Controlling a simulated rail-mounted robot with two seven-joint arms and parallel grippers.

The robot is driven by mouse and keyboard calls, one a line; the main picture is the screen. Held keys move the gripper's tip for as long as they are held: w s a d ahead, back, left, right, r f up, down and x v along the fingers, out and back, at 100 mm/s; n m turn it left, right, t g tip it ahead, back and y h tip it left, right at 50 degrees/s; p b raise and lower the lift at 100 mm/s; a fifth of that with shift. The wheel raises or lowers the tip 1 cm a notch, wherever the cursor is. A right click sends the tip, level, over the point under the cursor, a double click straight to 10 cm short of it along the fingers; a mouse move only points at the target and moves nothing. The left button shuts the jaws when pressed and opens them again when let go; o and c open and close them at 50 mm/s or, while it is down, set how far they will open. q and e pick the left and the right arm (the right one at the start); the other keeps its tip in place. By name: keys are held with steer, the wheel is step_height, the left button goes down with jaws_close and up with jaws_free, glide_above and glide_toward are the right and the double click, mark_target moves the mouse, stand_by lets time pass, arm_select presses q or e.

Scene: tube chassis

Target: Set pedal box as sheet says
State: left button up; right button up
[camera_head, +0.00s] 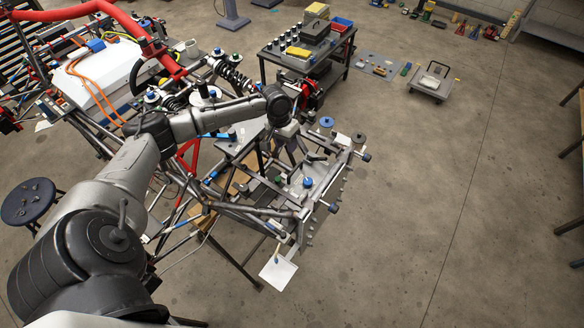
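A metal frame with rails, plates and knobs (340,178) sits at the front end of the tube chassis, and it looks like the pedal box. A blue knob (308,183) stands on a light plate in its middle. A white sheet (278,272) hangs at the frame's near corner; any writing on it is too small to read. My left gripper (296,158) is over the far left part of the frame, pointing down. Its fingers are small and dark against the metal parts, so their opening and any contact are unclear. My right gripper is not in view.
The tube chassis (188,160) with red tubes and hoses fills the left. A black tool cart (345,50) with bins stands behind. A round dark stool (28,200) stands at the left and a low trolley (432,82) at the back right.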

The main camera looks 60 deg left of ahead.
mark_target(293, 171)
arm_select(q)
steer(key=f, duration=0.4)
steer(key=d+f, duration=0.1)
steer(key=f, duration=0.3)
steer(key=d+f+p, duration=0.1)
steer(key=f, duration=0.3)
steer(key=shift+w+d+f, duration=0.1)
steer(key=shift+w+d, duration=0.05)
steer(key=shift+w, duration=0.25)
steer(key=shift+c, duration=0.3)
jaws_close()
